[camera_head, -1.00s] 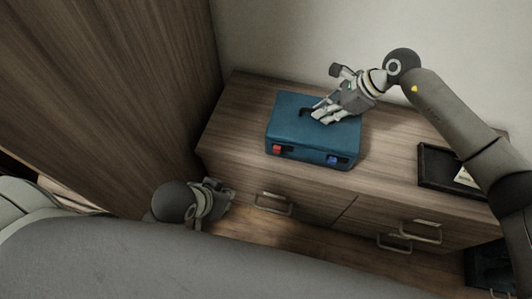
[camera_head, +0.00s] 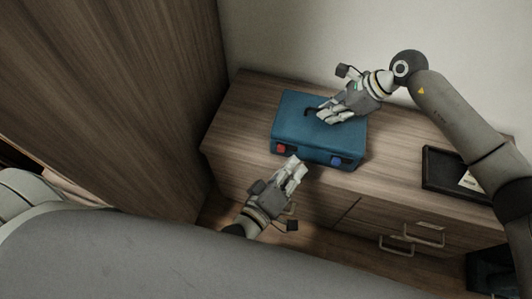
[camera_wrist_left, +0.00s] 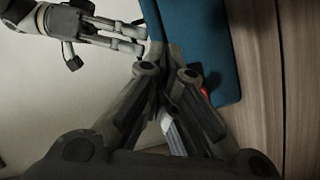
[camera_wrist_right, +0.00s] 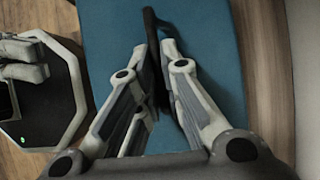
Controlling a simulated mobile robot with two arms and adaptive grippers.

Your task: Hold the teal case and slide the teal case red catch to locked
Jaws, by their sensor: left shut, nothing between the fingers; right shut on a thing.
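The teal case (camera_head: 290,116) lies flat on the wooden cabinet. A red catch (camera_head: 281,148) is at the left of its front face, and a blue catch (camera_head: 336,160) is at the right. My right gripper (camera_head: 323,117) is shut on the case's black handle (camera_wrist_right: 150,22). My left gripper (camera_head: 297,166) is shut and empty in front of the case, just below and right of the red catch. In the left wrist view the red catch (camera_wrist_left: 204,91) shows partly behind a finger; I cannot tell if they touch.
The cabinet top (camera_head: 395,155) is clear right of the case. A black tray (camera_head: 431,166) with a pale card lies further right. A tall wooden panel (camera_head: 170,80) stands at the left, and a wall is behind. Drawer handles (camera_head: 396,246) stick out from the cabinet front.

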